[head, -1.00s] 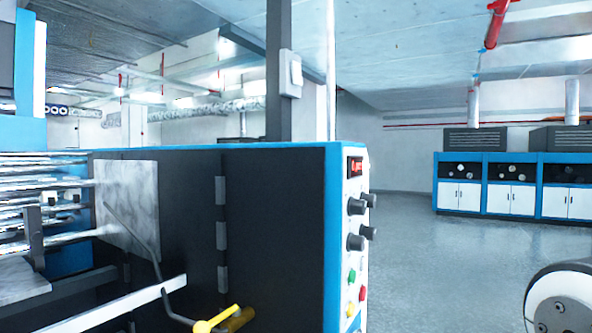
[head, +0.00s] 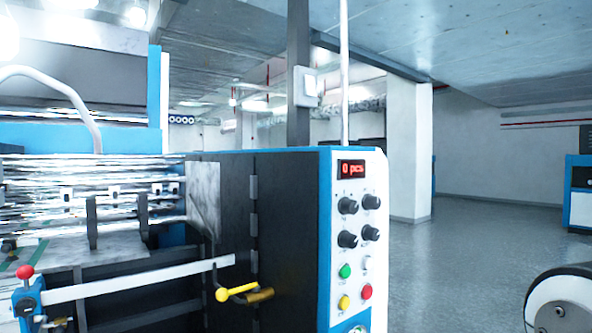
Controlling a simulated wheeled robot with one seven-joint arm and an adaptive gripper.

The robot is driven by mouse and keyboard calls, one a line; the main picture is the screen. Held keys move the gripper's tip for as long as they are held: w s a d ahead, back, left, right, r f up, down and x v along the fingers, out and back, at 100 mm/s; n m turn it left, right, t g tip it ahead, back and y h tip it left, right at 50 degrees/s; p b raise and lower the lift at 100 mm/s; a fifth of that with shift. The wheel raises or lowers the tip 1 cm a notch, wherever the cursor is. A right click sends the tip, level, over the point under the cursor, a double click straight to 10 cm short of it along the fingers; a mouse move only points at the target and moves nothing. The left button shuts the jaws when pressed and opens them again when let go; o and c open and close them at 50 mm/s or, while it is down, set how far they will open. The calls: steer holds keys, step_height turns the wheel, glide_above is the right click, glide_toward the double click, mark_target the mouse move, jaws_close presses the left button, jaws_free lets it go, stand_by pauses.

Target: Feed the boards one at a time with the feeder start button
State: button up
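A laminating machine fills the left and middle of the head view. Its white control panel (head: 371,226) faces me at an angle. A red display (head: 351,169) at the top of the panel reads "0 pcs". Below it are several black knobs (head: 347,205). Under the knobs sit a green button (head: 345,270), a red button (head: 367,291) and a yellow button (head: 343,302). Their labels are too small to read. No board can be clearly made out on the feed side. My gripper is not in view.
A yellow-handled lever (head: 236,292) and a red-knobbed fitting (head: 25,272) stick out at the machine's front. A dark roller with a pale end (head: 556,308) stands at the lower right. Open grey floor (head: 470,245) lies right of the panel. A blue-white cabinet (head: 581,194) is at the right edge.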

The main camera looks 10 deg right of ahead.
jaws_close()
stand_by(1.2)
